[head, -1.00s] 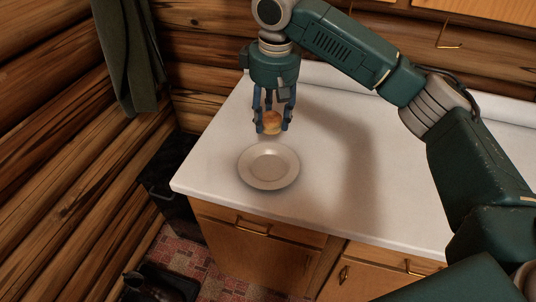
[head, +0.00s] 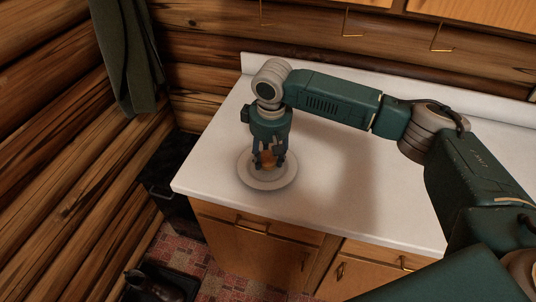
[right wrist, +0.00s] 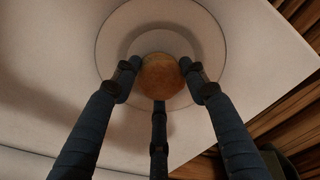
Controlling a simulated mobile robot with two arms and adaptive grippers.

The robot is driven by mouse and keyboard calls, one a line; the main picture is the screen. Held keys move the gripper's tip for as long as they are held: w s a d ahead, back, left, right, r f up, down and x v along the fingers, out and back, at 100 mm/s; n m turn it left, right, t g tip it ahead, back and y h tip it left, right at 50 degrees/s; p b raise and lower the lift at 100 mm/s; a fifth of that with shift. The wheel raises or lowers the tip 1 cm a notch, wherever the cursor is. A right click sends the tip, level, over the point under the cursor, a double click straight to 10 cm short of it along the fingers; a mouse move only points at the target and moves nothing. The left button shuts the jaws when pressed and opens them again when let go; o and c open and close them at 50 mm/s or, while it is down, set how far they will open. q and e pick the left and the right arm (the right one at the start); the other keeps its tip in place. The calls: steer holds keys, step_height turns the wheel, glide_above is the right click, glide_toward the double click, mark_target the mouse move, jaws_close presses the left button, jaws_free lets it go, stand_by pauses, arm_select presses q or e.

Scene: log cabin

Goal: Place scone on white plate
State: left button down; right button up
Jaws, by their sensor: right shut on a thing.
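The white plate (head: 284,183) lies on the counter near its front left corner. The scone (head: 268,158) is golden brown and mostly hidden behind my right gripper's fingers in the head view. My right gripper (head: 269,166) points down over the plate, its fingers shut on the scone. In the right wrist view, the scone (right wrist: 162,77) sits between the three fingers with the plate (right wrist: 204,32) behind it. I cannot tell whether the scone touches the plate. My left gripper is not in view.
The white counter (head: 400,205) is clear to the right of the plate. Log walls stand behind and at the left, with a dark green cloth (head: 125,55) hanging there. Wooden drawers (head: 255,228) lie below the counter edge. Dark shoes (head: 150,285) are on the floor.

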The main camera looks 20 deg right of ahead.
mark_target(270, 160)
steer(key=o, duration=1.1)
steer(key=shift+f, duration=0.1)
steer(key=shift+c, duration=0.2)
steer(key=shift+r, duration=0.25)
step_height(270, 160, up, 12)
steer(key=s+b, duration=0.1)
steer(key=b, duration=0.1)
steer(key=shift+s, duration=0.2)
steer(key=shift+f, duration=0.2)
